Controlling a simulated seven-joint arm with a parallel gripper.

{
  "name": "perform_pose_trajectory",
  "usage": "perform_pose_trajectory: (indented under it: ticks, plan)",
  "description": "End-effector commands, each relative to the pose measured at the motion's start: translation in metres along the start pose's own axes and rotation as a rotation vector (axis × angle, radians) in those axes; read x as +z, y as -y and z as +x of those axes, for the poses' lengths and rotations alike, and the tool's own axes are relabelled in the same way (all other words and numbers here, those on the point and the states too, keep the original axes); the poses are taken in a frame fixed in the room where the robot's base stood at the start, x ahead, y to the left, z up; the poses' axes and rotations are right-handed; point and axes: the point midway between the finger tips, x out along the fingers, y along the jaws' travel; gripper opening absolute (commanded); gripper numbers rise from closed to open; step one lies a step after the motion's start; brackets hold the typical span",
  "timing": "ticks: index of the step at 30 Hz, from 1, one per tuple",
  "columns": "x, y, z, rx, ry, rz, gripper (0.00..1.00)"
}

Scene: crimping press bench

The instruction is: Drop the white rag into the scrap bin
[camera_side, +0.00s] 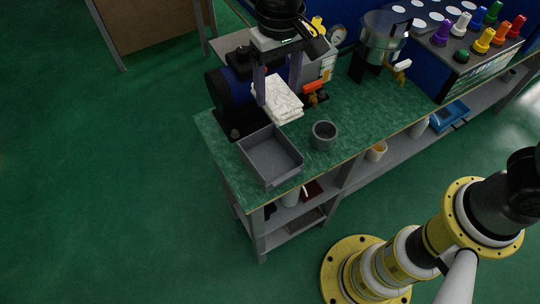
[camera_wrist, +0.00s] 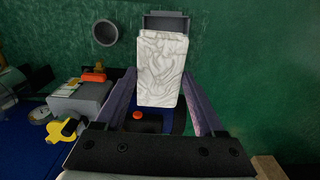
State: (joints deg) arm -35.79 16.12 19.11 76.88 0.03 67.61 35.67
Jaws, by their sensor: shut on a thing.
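The white rag (camera_side: 283,101) is a folded, grey-veined block between the fingers of my gripper (camera_side: 277,82). My gripper is shut on it and holds it over the bench. In the wrist view, the rag (camera_wrist: 162,72) sits between the two purple-grey fingers of my gripper (camera_wrist: 159,82). The scrap bin appears to be the open grey rectangular bin (camera_side: 270,171) at the bench's front left corner. In the side view, the rag is just behind the bin. In the wrist view, the rag hides most of the bin (camera_wrist: 166,20). The visible part of its interior looks empty.
A round grey cup (camera_side: 324,136) stands right of the bin. A blue motor-like machine (camera_side: 228,88) and an orange-handled fitting (camera_side: 315,87) are close to my gripper. A metal pot (camera_side: 383,38) and a rack of coloured bottles (camera_side: 470,45) stand farther right.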

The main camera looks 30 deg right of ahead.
Motion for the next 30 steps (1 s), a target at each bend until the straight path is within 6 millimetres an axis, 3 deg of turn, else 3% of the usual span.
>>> perform_pose_trajectory:
  ticks: [1, 6, 30]
  plan:
    - [0.000, -0.004, 0.013, 0.007, 0.008, 0.003, 0.01]
    - [0.000, -0.004, 0.037, 0.005, 0.006, 0.002, 0.01]
    - [0.000, -0.005, 0.105, 0.004, 0.004, 0.002, 0.01]
